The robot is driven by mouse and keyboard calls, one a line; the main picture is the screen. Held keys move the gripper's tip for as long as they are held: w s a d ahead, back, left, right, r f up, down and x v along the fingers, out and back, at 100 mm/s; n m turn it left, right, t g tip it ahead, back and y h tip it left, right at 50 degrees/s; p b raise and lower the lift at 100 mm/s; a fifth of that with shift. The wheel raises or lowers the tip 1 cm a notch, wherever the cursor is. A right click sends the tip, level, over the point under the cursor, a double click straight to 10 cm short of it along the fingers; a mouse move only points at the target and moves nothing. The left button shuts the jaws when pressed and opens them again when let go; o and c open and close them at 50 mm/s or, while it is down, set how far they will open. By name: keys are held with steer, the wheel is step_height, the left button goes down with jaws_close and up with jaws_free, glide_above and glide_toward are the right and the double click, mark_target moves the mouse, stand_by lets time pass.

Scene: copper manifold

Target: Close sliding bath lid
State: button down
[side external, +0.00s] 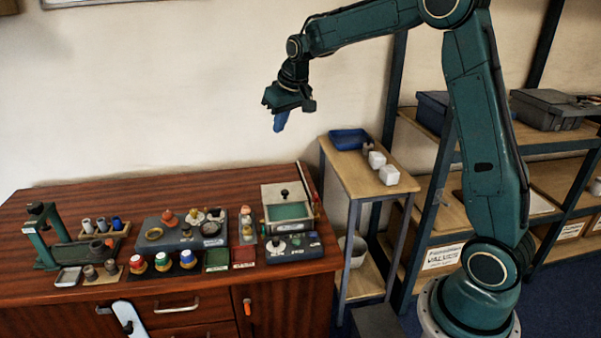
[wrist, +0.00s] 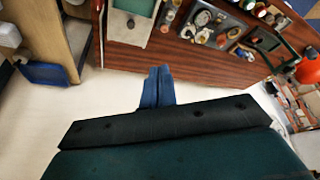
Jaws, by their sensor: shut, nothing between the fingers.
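The bath (side external: 287,211) is a box at the right end of the wooden bench, with a green interior showing in its front part. Its grey lid (side external: 275,192), with a dark knob, covers the back part, so the bath stands partly open. In the wrist view, the lid (wrist: 122,30) and green interior are at the top, left of centre. My gripper (side external: 280,122) is high above the back of the bench, well clear of the bath, with its blue fingers pointing down. In the wrist view, the fingers (wrist: 157,86) are together and empty.
A grey block with fittings (side external: 160,238) and several coloured-cap pots stand left of the bath. A small unit (side external: 310,247) sits in front of it. A thin upright rod is by its right side. A side stand (side external: 350,165) holds a blue tray (side external: 349,139) and white blocks.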

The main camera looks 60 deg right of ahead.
steer(key=w+d+f, duration=0.6)
steer(key=f, duration=0.2)
steer(key=m, duration=0.1)
glide_above(279, 194)
steer(key=s, duration=0.1)
step_height(279, 194, down, 9)
steer(key=shift+a+f+g, duration=0.1)
steer(key=shift+f+g, duration=0.05)
steer(key=shift+g, duration=0.15)
steer(key=shift+x, duration=4.95)
steer(key=shift+s+a+f, duration=0.1)
steer(key=shift+s+a, duration=0.05)
steer(key=shift+s, duration=0.45)
steer(key=shift+s+a+f, duration=0.1)
steer(key=shift+s+a, duration=0.1)
steer(key=shift+s, duration=0.45)
steer(key=shift+s+a+f, duration=0.1)
steer(key=shift+s+a, duration=0.05)
steer(key=shift+s, duration=0.45)
